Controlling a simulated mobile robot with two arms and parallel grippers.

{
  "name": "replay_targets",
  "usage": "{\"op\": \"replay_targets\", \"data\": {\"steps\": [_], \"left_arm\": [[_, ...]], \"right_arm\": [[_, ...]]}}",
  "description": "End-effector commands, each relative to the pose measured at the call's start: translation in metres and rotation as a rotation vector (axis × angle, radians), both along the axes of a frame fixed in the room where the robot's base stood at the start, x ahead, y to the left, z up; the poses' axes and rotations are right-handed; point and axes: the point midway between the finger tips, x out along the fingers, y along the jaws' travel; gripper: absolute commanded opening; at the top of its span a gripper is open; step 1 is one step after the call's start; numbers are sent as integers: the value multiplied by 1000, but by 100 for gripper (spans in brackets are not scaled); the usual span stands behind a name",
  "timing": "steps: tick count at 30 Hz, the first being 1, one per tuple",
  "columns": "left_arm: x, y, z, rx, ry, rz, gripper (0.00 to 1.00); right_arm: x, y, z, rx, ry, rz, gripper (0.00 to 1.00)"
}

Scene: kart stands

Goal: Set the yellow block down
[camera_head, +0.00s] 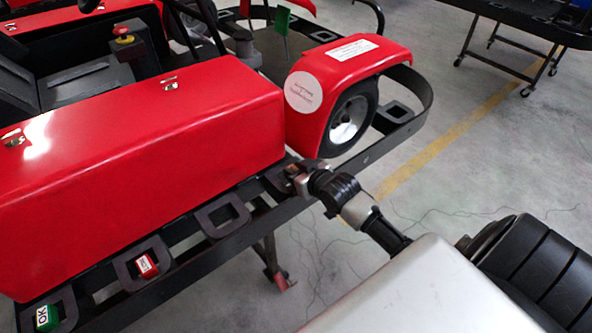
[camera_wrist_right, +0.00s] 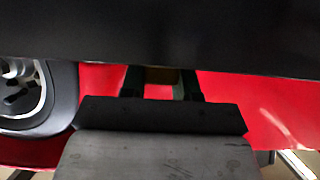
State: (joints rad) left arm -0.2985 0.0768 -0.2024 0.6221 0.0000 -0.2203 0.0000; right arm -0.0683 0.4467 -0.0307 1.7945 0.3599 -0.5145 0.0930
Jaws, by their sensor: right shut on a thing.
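My right gripper (camera_head: 298,176) is at the black side rail of the red kart, beside one of the rail's square holders (camera_head: 274,184). In the right wrist view its two dark fingers (camera_wrist_right: 161,84) are close together, shut on a small, dull yellow-brown piece, the yellow block (camera_wrist_right: 161,74). Only a sliver of the block shows there, under a dark band across the top. In the head view the block is hidden by the gripper, and I cannot tell whether it touches the holder. My left gripper is in neither view.
A red block (camera_head: 146,266) and a green OK block (camera_head: 46,317) sit in holders further along the rail. The holder between (camera_head: 223,215) is empty. The red side pod (camera_head: 150,170) rises behind the rail, and the kart wheel (camera_head: 351,118) stands beyond the gripper.

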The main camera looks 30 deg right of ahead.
Motion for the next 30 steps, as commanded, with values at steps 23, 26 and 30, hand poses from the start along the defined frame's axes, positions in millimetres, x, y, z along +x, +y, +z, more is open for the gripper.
{"op": "replay_targets", "data": {"steps": [23, 26, 30], "left_arm": [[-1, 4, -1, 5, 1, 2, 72], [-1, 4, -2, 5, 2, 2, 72], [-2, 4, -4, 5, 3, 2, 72]], "right_arm": [[-42, -3, 18, -2, 1, 1, 57], [-63, -5, 26, -2, 3, 2, 57], [-88, -7, 37, -2, 3, 2, 57]]}}
